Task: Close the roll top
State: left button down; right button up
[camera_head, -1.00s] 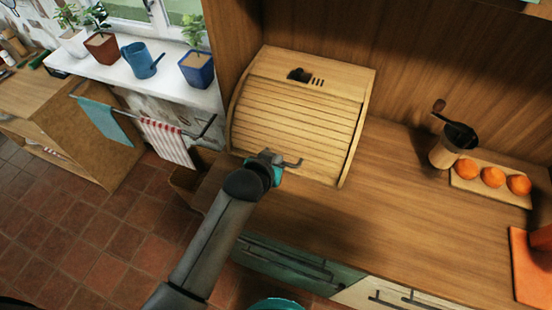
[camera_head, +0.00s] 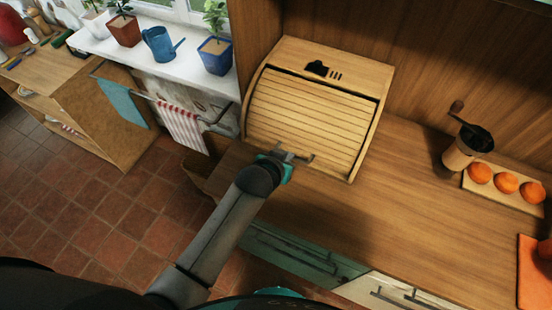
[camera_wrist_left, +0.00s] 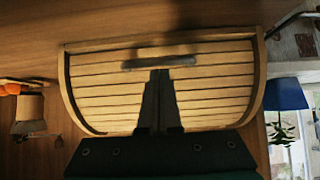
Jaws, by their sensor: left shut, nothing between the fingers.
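The wooden bread box (camera_head: 312,118) stands at the back left of the counter. Its slatted roll top (camera_head: 305,122) covers the curved front, with a narrow dark gap along its upper edge, below the top board. The grey bar handle (camera_head: 308,157) is low on the front. The roll top (camera_wrist_left: 100,88) and handle (camera_wrist_left: 175,63) also show in the left wrist view, upside down. My left gripper (camera_head: 282,155) is shut and empty. Its fingertips (camera_wrist_left: 161,73) are at the handle; I cannot tell if they touch it. My right gripper is not in view.
A coffee grinder (camera_head: 464,148) and a board with oranges (camera_head: 506,184) are right of the box. An orange cloth (camera_head: 532,270) lies at the far right. The counter (camera_head: 400,200) between is clear. A window sill (camera_head: 135,45) with plants is left.

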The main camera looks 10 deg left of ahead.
pick_arm(q)
jog(key=p+v, duration=0.3)
jog(key=v, duration=0.9)
jog(key=shift+w+r+p, duration=0.25)
jog(key=shift+r+p, duration=0.15)
